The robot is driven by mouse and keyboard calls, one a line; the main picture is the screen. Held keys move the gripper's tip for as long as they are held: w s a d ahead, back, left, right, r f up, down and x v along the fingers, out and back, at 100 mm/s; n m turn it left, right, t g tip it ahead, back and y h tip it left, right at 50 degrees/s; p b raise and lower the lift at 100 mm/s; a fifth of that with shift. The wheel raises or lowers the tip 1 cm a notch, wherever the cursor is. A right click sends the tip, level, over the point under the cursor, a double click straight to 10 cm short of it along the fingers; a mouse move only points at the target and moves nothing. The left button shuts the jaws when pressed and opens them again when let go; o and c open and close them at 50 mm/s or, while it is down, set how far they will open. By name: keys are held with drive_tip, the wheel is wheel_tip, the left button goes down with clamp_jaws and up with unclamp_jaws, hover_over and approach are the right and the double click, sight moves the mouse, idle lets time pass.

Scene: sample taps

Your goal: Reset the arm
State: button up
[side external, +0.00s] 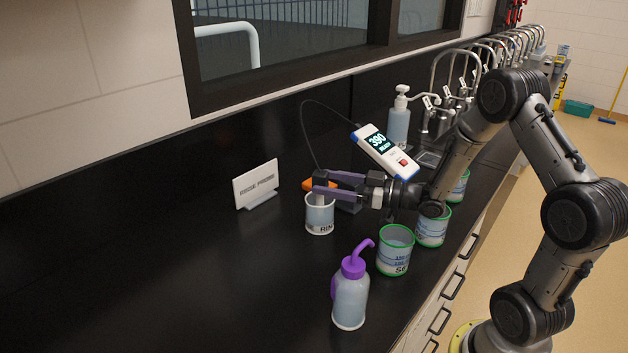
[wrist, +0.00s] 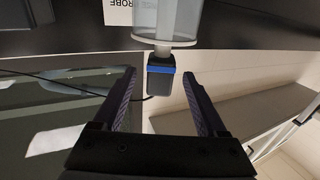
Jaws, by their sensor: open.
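My gripper (side external: 322,183) is open, its two purple fingers pointing left, just above a cup (side external: 320,214) with a partly readable label. A probe stands in that cup; in the wrist view its dark handle with a blue band (wrist: 160,82) shows between the spread fingers of my gripper (wrist: 159,72), with room on both sides. Whether the handle is fully between the tips or just beyond them I cannot tell. The cup also shows at the top of the wrist view (wrist: 166,18). A white meter (side external: 385,150) reads 390 READY.
A white card (side external: 257,186) stands left of the cup. A purple-topped wash bottle (side external: 350,295) and green-rimmed cups (side external: 395,252) (side external: 432,227) stand near the bench's front edge. A pump bottle (side external: 399,120) and taps (side external: 445,85) are behind. The black bench (side external: 150,270) is clear at left.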

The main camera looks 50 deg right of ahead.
sight(319, 172)
drive_tip(key=shift+v, duration=0.85)
drive_tip(key=w+r, duration=0.1)
drive_tip(key=w+a+r+h, duration=0.1)
drive_tip(key=r, duration=0.1)
drive_tip(key=w+r+h, duration=0.1)
drive_tip(key=w+r, duration=0.1)
drive_tip(key=shift+w+a+r+n, duration=0.1)
drive_tip(key=shift+a+r+n, duration=0.15)
drive_tip(key=shift+n, duration=0.15)
drive_tip(key=s+r+m+g+h, duration=0.2)
drive_tip(key=s+m+g+h, duration=0.15)
drive_tip(key=s, duration=0.45)
drive_tip(key=s+r+m+g+h, duration=0.2)
drive_tip(key=s+g+h, duration=0.15)
drive_tip(key=s, duration=0.35)
drive_tip(key=s+a+f+g+y, duration=0.1)
drive_tip(key=s+a+g, duration=0.1)
drive_tip(key=s, duration=0.5)
drive_tip(key=s+a+f+g+y, duration=0.1)
drive_tip(key=s+a, duration=0.3)
drive_tip(key=s, duration=0.4)
drive_tip(key=shift+f+g, duration=0.5)
drive_tip(key=shift+f, duration=0.3)
